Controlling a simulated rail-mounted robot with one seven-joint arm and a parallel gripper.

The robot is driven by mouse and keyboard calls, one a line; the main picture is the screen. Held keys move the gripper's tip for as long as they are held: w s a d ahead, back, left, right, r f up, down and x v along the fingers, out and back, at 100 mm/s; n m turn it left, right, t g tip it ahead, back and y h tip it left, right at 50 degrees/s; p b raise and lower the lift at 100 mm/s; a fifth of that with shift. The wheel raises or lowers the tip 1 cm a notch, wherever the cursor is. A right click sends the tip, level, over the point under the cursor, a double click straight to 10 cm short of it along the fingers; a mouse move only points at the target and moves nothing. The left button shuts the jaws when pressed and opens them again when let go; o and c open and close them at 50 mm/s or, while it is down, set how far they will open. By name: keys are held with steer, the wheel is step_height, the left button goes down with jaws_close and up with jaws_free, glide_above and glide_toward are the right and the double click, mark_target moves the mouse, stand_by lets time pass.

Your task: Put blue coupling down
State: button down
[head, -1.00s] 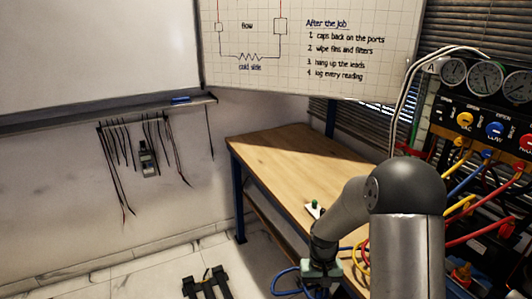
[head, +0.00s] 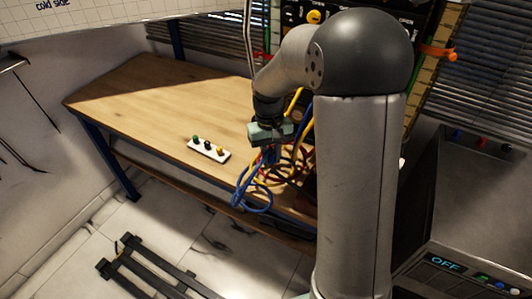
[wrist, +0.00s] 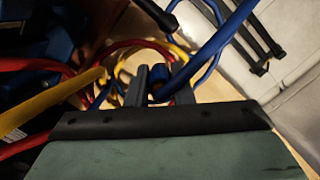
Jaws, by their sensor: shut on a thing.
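My gripper (wrist: 163,86) is shut on the blue coupling (wrist: 158,75), which sits between the two dark fingers in the wrist view. A blue hose (wrist: 215,40) runs up and right from the coupling. In the head view my gripper (head: 272,146) is at the front edge of the wooden bench, among hoses. The coupling itself cannot be made out there.
The left bench top is clear.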

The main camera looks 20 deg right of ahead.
steer(key=w+f+p, duration=0.2)
steer(key=w+f, duration=0.1)
steer(key=w, duration=0.4)
steer(key=p, duration=0.1)
glide_above(258, 164)
step_height(258, 164, down, 5)
steer(key=shift+s+d+f, duration=0.1)
steer(key=shift+s+d, duration=0.05)
steer(key=shift+w+f+p, duration=0.3)
steer(key=shift+w+f, duration=0.25)
steer(key=shift+f, duration=1.85)
steer(key=c, duration=1.3)
jaws_free()
steer(key=shift+r, duration=0.1)
steer(key=shift+o, duration=0.2)
